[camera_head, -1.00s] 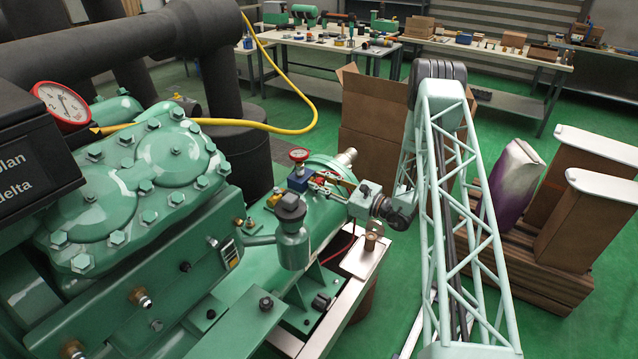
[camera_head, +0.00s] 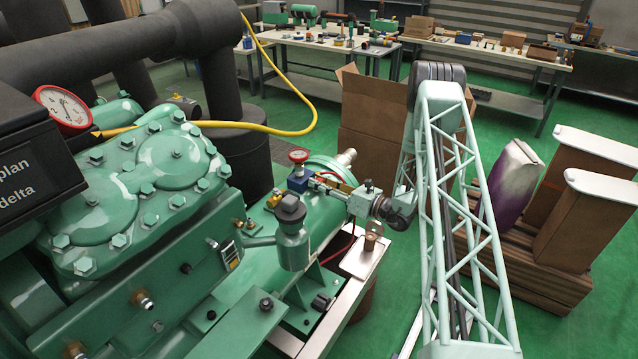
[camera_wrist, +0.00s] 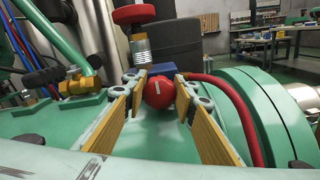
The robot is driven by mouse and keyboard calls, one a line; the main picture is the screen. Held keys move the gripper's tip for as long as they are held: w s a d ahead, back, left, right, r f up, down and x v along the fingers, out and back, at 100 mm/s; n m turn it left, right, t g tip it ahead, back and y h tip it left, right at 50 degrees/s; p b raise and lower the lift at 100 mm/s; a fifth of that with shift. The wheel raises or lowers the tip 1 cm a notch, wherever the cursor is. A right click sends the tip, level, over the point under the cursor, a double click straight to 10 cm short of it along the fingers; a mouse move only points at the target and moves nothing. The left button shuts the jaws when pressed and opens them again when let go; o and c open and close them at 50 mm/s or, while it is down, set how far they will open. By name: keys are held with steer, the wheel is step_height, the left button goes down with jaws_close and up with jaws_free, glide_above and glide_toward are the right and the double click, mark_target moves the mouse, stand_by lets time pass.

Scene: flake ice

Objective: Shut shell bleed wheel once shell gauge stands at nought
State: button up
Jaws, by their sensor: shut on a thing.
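A round red wheel (camera_wrist: 158,92) with a white mark on its face sits between the yellow-padded fingers of my gripper (camera_wrist: 159,88) in the wrist view. The fingers are shut on it. In the head view my gripper (camera_head: 320,183) reaches in from the right, beside a blue block on the green shell (camera_head: 325,228); the wheel is hidden there. A small red-rimmed gauge (camera_head: 299,155) stands above the blue block; its needle is too small to read. The wrist view shows only this gauge's red edge (camera_wrist: 134,14). Which gauge is the shell gauge is not labelled.
A larger red-rimmed gauge (camera_head: 63,108) with a white face is at far left, behind a dark sign (camera_head: 35,165). A bolted green compressor (camera_head: 140,190) fills the left. A red hose (camera_wrist: 235,110) curves right of my gripper. Cardboard boxes (camera_head: 368,125) stand behind.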

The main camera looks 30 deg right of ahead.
stand_by(0.4)
steer(key=o, duration=0.9)
steer(key=shift+s, duration=0.1)
steer(key=shift+v, duration=5.95)
steer(key=shift+d, duration=0.15)
